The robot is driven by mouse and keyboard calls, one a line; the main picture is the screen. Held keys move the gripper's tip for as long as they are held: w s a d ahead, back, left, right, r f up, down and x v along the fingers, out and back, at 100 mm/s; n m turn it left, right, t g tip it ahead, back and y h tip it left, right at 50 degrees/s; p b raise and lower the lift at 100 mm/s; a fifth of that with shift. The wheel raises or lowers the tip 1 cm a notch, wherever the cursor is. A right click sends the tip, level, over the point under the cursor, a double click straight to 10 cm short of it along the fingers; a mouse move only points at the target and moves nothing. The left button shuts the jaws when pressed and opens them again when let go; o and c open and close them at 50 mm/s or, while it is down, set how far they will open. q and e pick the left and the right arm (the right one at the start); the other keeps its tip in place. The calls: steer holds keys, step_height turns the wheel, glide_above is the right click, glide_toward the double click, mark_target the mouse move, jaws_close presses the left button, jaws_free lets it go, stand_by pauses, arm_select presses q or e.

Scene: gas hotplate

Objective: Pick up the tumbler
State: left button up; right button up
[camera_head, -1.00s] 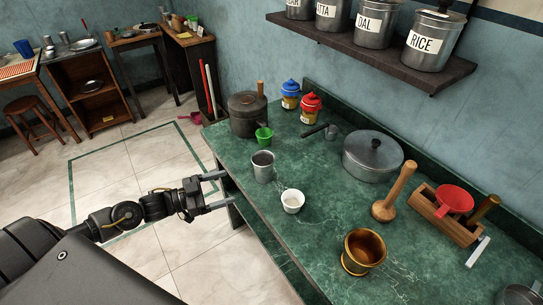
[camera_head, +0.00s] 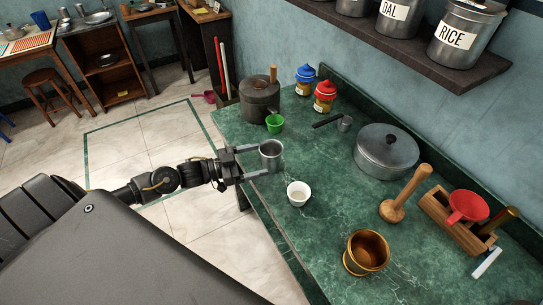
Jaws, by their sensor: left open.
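The tumbler is a grey metal cup (camera_head: 271,155) standing upright near the left edge of the green counter (camera_head: 310,235). My left gripper (camera_head: 253,160) comes in from the left, low and level, with its two fingers spread. The fingertips reach the tumbler's left side, one toward the back and one toward the front. I cannot tell whether they touch it. My right gripper is not in view.
A white cup (camera_head: 298,194) stands just in front of the tumbler, and a green cup (camera_head: 274,123) just behind. A dark pot (camera_head: 259,100), lidded pan (camera_head: 386,152), wooden masher (camera_head: 404,194) and brass pot (camera_head: 366,252) stand around. Bare counter lies right of the tumbler.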

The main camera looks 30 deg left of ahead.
mark_target(269, 159)
arm_select(q)
steer(key=shift+w+d, duration=0.15)
steer(key=shift+d, duration=0.05)
steer(key=p+x, duration=0.1)
steer(key=x, duration=0.2)
steer(key=shift+w+d+f+p, duration=0.15)
steer(key=shift+d+p, duration=0.15)
steer(key=shift+d, duration=0.05)
steer(key=shift+w+d+f, duration=0.1)
steer(key=shift+w+d, duration=0.2)
steer(key=shift+d, duration=0.1)
steer(key=c, duration=1.1)
